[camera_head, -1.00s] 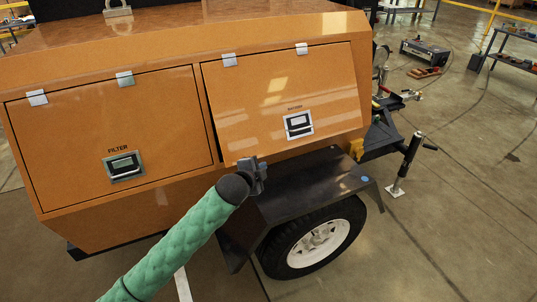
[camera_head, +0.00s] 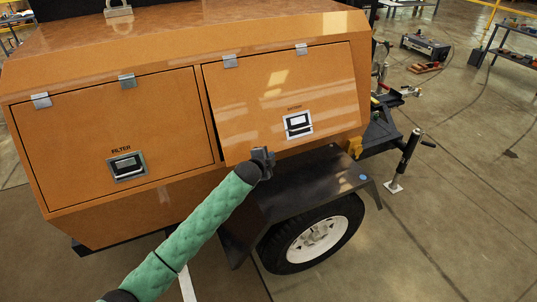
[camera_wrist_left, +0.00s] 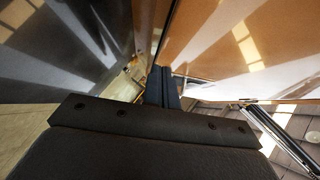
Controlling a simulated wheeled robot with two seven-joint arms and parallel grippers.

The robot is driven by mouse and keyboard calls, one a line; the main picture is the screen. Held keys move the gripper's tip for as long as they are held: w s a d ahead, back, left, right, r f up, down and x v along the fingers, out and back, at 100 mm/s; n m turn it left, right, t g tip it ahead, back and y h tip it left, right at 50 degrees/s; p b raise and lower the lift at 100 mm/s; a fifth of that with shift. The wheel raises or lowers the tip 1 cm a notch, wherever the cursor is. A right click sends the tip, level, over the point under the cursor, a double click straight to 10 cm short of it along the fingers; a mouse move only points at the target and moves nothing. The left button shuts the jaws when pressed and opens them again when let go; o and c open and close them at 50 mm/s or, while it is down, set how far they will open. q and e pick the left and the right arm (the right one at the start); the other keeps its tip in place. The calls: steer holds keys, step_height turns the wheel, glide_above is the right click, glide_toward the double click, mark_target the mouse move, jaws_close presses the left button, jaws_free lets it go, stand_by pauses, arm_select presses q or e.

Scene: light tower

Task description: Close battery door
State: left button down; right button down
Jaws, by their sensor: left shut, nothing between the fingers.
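The battery door (camera_head: 285,100) is the right-hand orange panel on the machine's side, hinged along its top edge. Its lower edge stands slightly out from the body, with a dark gap along its left side. Its black and silver latch (camera_head: 298,124) is near the bottom. My left gripper (camera_head: 264,158) is shut and empty at the door's lower edge, left of the latch; I cannot tell whether it touches. In the left wrist view the shut fingers (camera_wrist_left: 161,88) point along the orange door surface (camera_wrist_left: 235,45). My right gripper is not in view.
The closed filter door (camera_head: 115,135) is to the left. A black fender (camera_head: 310,190) and a wheel (camera_head: 318,240) lie just below the gripper. A jack stand (camera_head: 405,160) stands at the right. The floor around is mostly clear.

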arm_select(q)
steer(key=shift+w+a+f, duration=0.2)
steer(key=shift+w+f, duration=0.25)
steer(key=shift+w, duration=0.2)
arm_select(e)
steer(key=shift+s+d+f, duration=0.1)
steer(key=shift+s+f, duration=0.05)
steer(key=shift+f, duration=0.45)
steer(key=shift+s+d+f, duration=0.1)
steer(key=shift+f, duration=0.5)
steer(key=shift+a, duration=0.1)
